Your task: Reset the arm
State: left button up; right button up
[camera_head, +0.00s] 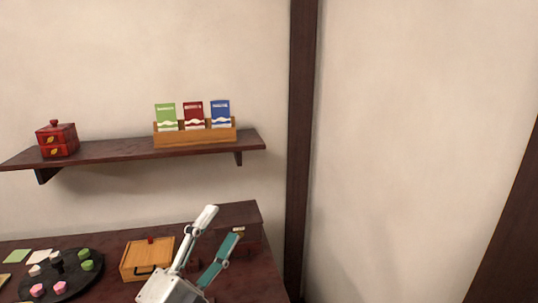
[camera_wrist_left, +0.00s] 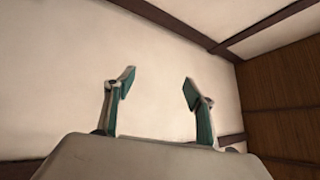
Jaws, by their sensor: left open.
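My left gripper (camera_head: 222,224) is in the lower middle of the head view, in front of the right end of the dark table, with its fingers pointing up. It is open, and nothing is between its fingers. It also shows in the left wrist view (camera_wrist_left: 158,90), with both fingers apart and a bare pale wall and dark beams beyond them. My right gripper is in neither view.
A dark table (camera_head: 262,275) holds a wooden box (camera_head: 136,262) and a round black tray (camera_head: 97,282) with pink, green and white pieces. A wall shelf (camera_head: 110,150) holds a red box (camera_head: 57,140) and a packet holder (camera_head: 195,138). The wall at right is bare.

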pick_arm(q)
jog(key=s+a+f+n+g+y, duration=0.1)
jog(key=a+f+n+g+y, duration=0.1)
jog(key=a+f+n+y, duration=0.5)
jog(key=s+a+f+n+g+y, duration=0.2)
jog(key=a+f+n+y, duration=0.25)
jog(key=a+f, duration=0.55)
jog(key=s+a+f+n+g+y, duration=0.1)
jog(key=s+a+f+g+y, duration=0.1)
jog(key=s+a+f+g, duration=0.45)
jog(key=s+a+f+n+g+y, duration=0.1)
jog(key=s+a+f+g, duration=0.15)
jog(key=s+f, duration=0.65)
jog(key=d+f+n+t+h, duration=0.3)
jog(key=d+f+h, duration=0.4)
jog(key=d+f, duration=0.6)
jog(key=d, duration=0.2)
jog(key=shift+w+d+f+t, duration=0.25)
jog(key=shift+d+f+t, duration=0.05)
jog(key=shift+d+f, duration=0.05)
